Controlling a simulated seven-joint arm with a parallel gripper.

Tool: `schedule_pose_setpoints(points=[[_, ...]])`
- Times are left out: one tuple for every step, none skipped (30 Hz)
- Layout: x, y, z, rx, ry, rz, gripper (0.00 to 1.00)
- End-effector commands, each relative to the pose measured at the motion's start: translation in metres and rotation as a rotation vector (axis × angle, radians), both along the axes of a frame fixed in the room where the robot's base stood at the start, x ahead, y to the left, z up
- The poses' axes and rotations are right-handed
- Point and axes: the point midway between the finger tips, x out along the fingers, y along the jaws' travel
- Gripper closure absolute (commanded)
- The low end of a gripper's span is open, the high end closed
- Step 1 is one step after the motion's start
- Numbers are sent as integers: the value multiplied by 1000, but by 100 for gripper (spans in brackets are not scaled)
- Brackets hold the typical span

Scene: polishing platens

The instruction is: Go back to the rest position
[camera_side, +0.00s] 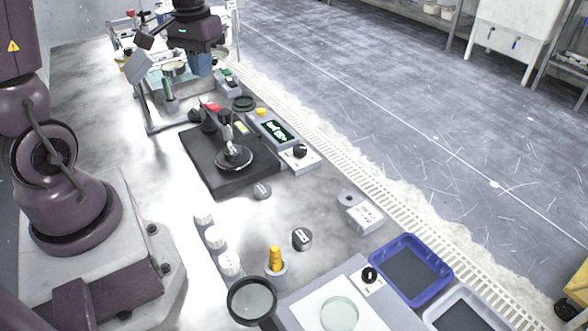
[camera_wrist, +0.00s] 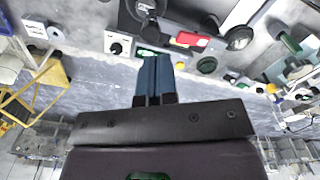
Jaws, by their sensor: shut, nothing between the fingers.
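My gripper (camera_side: 200,64) is high over the far end of the bench in the side view, with its blue fingers pointing down. In the wrist view the two blue fingers (camera_wrist: 153,78) lie together, shut, with nothing between them. In the side view the fingers are above the bench near a small stand with a pale round dish (camera_side: 174,69); I cannot tell the exact gap. No part of the bench equipment is held.
A black base plate with a metal fixture (camera_side: 234,157) stands mid-bench beside a control box with a green display (camera_side: 277,131).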

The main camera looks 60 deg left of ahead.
Motion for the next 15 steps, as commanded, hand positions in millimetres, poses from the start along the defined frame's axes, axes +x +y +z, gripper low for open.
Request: schedule_pose_setpoints(points=[[-5, -22, 15, 17, -31, -40, 100], [-8, -34, 21, 25, -47, -59, 100], [-13, -49, 30, 36, -71, -87, 100], [-17, -60, 36, 43, -89, -109, 100], [-22, -71, 41, 51, -107, -132, 100], [-28, -85, 48, 60, -134, -162, 100], [-33, -95, 52, 67, -154, -185, 100], [-39, -104, 56, 73, -176, -210, 100], [-46, -116, 61, 82, -206, -244, 100], [-51, -125, 64, 87, -227, -269, 100], [-56, -132, 68, 93, -250, -293, 100], [-62, -141, 71, 99, -280, -325, 100], [-67, -147, 74, 103, -302, -349, 100], [-70, -153, 76, 107, -323, -372, 100], [-75, -159, 80, 111, -350, -399, 100]])
